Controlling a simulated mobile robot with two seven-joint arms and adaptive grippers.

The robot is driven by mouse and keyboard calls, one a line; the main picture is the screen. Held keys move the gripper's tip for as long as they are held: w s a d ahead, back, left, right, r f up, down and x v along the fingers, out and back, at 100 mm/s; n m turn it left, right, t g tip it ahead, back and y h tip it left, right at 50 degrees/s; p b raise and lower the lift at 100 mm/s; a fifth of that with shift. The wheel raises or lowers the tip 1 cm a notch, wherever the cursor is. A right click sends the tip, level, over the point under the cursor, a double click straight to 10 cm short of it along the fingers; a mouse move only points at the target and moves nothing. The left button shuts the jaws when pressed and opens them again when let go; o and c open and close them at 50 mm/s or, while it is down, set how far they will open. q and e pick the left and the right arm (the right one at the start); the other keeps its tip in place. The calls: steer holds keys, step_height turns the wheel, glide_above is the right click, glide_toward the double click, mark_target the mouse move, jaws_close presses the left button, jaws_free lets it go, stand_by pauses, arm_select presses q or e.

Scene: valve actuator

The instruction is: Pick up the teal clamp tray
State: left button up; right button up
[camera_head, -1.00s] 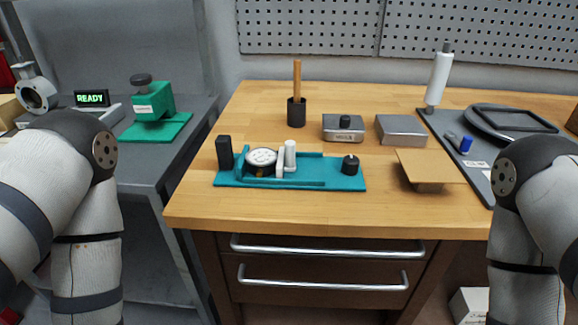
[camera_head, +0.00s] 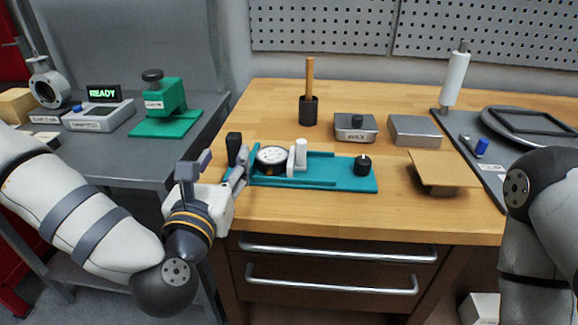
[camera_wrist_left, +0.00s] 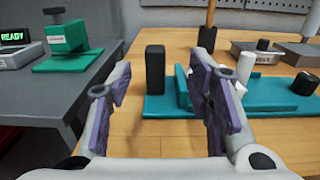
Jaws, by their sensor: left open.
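The teal clamp tray (camera_head: 330,183) lies flat near the front left edge of the wooden bench. It carries a round white-faced dial part (camera_head: 272,155), a white upright post (camera_head: 301,150) and a black knob (camera_head: 362,166). A black upright block (camera_head: 234,143) stands at its left end. My left gripper (camera_head: 221,162) is open at that end, pointing towards the block. In the left wrist view, the black block (camera_wrist_left: 155,68) shows between the spread fingers (camera_wrist_left: 165,80), with the teal base (camera_wrist_left: 166,106) below it. The right finger covers part of the tray. My right gripper is out of view.
A black holder with a wooden stick (camera_head: 309,108) and two grey boxes (camera_head: 355,128) (camera_head: 414,130) stand behind the tray. A cardboard piece (camera_head: 442,168) is to its right. A green fixture (camera_head: 165,108) stands on the grey side table (camera_head: 120,160). Bare wood lies before the tray.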

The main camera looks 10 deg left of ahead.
mark_target(231, 140)
arm_select(q)
steer(key=w, duration=0.9)
steer(key=shift+w+a+f, duration=0.1)
steer(key=shift+w+a, duration=0.05)
steer(key=shift+a, duration=0.2)
jaws_close()
